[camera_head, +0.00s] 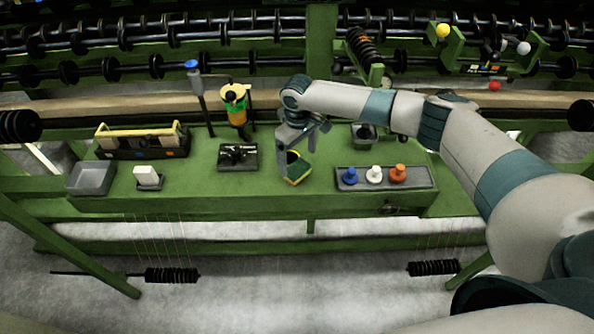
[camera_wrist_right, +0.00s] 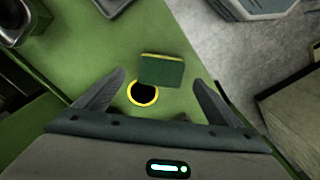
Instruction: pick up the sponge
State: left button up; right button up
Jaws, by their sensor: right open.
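The sponge (camera_head: 299,173) is a small block with a green face and a yellow layer, lying near the front edge of the green bench. In the right wrist view the sponge (camera_wrist_right: 162,71) lies ahead of the fingertips, between their lines. My right gripper (camera_head: 297,157) points down over the bench close to the sponge and partly covers it. In the wrist view its fingers (camera_wrist_right: 159,79) are spread apart with nothing held. A yellow ring with a black middle (camera_wrist_right: 143,94) shows beside the sponge, nearer the palm. My left gripper is not in view.
The green bench (camera_head: 207,188) holds a tray with blue, white and orange pegs (camera_head: 416,178) to the right. A black box (camera_head: 238,167), a white block (camera_head: 147,176), a grey bin (camera_head: 91,178) and a yellow-handled toolbox (camera_head: 118,151) stand left. Spool racks run behind.

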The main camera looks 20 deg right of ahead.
aim_at(297, 169)
jog(key=shift+f+p, duration=0.3)
notch_tip(297, 169, down, 3)
jog(key=shift+a+f+p, duration=0.1)
jog(key=shift+p, duration=0.45)
jog(key=shift+f, duration=0.4)
jog(key=c, duration=1.2)
jog(key=shift+r, duration=0.15)
